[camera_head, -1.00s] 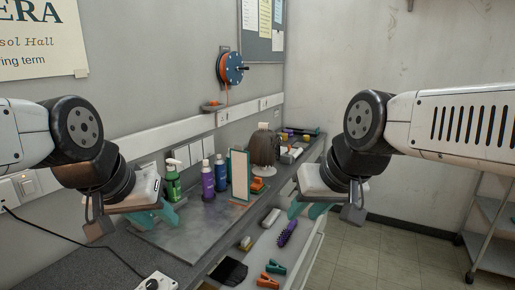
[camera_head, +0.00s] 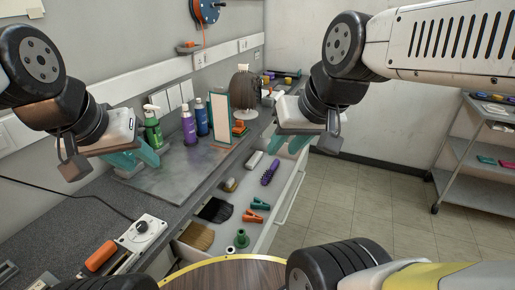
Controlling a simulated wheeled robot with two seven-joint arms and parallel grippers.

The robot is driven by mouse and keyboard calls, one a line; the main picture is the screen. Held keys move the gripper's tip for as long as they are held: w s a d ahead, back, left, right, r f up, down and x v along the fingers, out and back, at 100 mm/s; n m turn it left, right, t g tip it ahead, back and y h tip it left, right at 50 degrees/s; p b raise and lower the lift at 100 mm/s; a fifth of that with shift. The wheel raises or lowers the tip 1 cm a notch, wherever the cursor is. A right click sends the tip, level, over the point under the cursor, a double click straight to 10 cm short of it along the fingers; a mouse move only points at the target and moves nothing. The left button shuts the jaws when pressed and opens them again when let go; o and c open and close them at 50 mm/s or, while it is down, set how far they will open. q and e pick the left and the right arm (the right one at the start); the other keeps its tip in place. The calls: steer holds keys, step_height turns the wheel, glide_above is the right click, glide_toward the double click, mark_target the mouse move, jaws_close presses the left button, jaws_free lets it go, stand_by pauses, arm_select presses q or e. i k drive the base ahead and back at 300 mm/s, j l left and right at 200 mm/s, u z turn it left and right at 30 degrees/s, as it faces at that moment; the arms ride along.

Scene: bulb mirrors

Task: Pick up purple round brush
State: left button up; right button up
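The purple round brush (camera_head: 270,171) lies in the open white drawer (camera_head: 292,196) below the counter, near the drawer's far end. My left gripper (camera_head: 140,160) has teal fingers and hangs over the counter, left of the brush. My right gripper (camera_head: 291,143) also has teal fingers and is in the air above and slightly right of the brush in the picture, apart from it. Nothing shows held in either gripper. The gap between the fingers is hard to make out on both.
The drawer also holds orange and teal clips (camera_head: 260,203), black (camera_head: 215,210) and tan (camera_head: 196,236) hair pieces and a green spool-like item (camera_head: 241,239). Bottles (camera_head: 189,128) and a mirror (camera_head: 221,118) stand on the counter. A shelf cart (camera_head: 475,165) stands right; the floor between is clear.

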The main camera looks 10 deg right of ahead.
mark_target(268, 175)
steer(key=k+l+u, duration=0.1)
steer(key=l, duration=0.4)
steer(key=i+l+u, duration=0.15)
steer(key=l, duration=0.55)
steer(key=l+u, duration=0.2)
steer(key=l, duration=0.5)
steer(key=i+l+u, duration=0.15)
steer(key=i+l, duration=0.25)
steer(key=i+l+u, duration=0.15)
steer(key=i+l, duration=0.25)
steer(key=l, duration=0.2)
